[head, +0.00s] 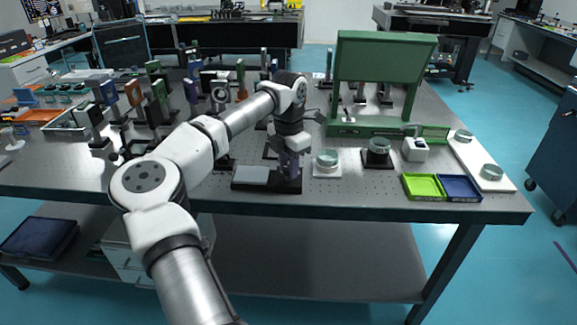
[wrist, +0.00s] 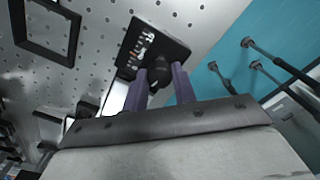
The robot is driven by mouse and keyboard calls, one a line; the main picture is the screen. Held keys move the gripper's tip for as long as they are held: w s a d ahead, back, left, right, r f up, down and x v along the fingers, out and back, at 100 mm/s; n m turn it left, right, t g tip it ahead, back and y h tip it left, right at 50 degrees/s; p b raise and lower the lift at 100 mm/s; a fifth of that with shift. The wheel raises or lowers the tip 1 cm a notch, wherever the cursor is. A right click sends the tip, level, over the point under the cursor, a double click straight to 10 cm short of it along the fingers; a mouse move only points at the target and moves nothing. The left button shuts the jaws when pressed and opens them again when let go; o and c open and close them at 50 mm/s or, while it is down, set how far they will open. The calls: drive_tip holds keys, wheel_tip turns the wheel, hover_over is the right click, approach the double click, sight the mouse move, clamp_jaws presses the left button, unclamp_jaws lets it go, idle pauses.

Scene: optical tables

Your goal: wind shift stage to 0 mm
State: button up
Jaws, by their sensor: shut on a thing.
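The shift stage (head: 252,175) sits near the front edge of the optical table, a black base with a grey top plate. My gripper (head: 289,168) points down at the right end of the stage. In the wrist view its two purple fingers (wrist: 161,86) stand on either side of a round black knob (wrist: 159,70) and are shut on it. The black end of the stage (wrist: 150,42) shows behind the knob, with white markings too small to read. The scale reading cannot be told. In the head view my gripper hides the knob.
Right of my gripper stand a round glass piece on a white base (head: 326,162) and one on a black mount (head: 377,150). Green (head: 424,187) and blue (head: 459,188) trays lie further right. A green frame (head: 385,60) stands behind. Several optic mounts crowd the left.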

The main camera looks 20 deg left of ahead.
drive_tip(key=n, duration=0.4)
drive_tip(key=shift+n+b, duration=0.3)
drive_tip(key=shift+n, duration=0.1)
drive_tip(key=n, duration=0.4)
drive_tip(key=shift+n+b, duration=0.4)
drive_tip(key=o, duration=1)
drive_tip(key=shift+r, duration=0.15)
wheel_tip(320, 180, up, 14)
drive_tip(key=b, duration=0.1)
drive_tip(key=shift+f, duration=0.2)
